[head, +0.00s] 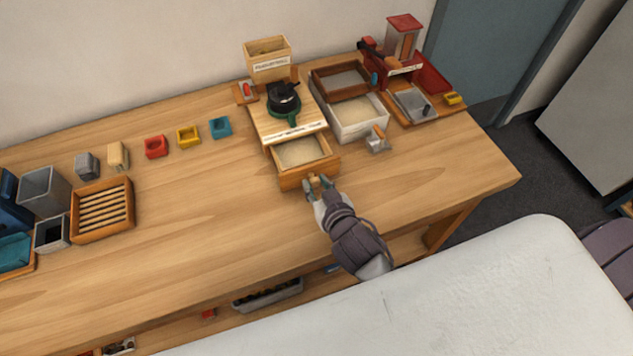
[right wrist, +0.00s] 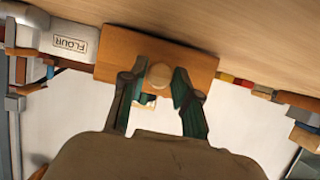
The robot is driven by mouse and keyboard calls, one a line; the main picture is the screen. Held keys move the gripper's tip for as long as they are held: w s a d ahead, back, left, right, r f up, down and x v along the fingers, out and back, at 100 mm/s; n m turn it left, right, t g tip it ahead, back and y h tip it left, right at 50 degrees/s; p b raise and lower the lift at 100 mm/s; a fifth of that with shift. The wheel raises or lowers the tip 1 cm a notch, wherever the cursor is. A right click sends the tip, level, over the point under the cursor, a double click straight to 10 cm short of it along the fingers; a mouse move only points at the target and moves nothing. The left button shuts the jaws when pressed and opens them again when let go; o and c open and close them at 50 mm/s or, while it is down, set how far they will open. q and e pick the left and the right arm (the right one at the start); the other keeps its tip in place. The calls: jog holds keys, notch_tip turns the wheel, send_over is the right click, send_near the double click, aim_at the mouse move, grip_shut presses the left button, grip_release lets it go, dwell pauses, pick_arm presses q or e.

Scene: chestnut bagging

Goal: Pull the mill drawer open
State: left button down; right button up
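The mill (head: 284,100) stands on a wooden base towards the back of the table, with a dark round top and a green part. Its wooden drawer (head: 296,181) sticks out of the front of the base and shows pale meal inside. My right gripper (head: 317,184) is at the drawer front, with its fingers on either side of the round wooden knob (right wrist: 158,76). The drawer front (right wrist: 195,62) also fills the top middle of the right wrist view. My left gripper is not in view.
Right of the mill stand a white flour box (head: 361,130), a brown tray (head: 316,77), a metal scoop (head: 377,145) and a red machine (head: 403,42). Coloured cups (head: 188,136) and a slatted wooden tray (head: 76,226) lie left. The table in front of the drawer is clear.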

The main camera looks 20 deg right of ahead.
jog(key=o, duration=0.3)
jog(key=v, duration=1.2)
jog(key=shift+s, duration=0.1)
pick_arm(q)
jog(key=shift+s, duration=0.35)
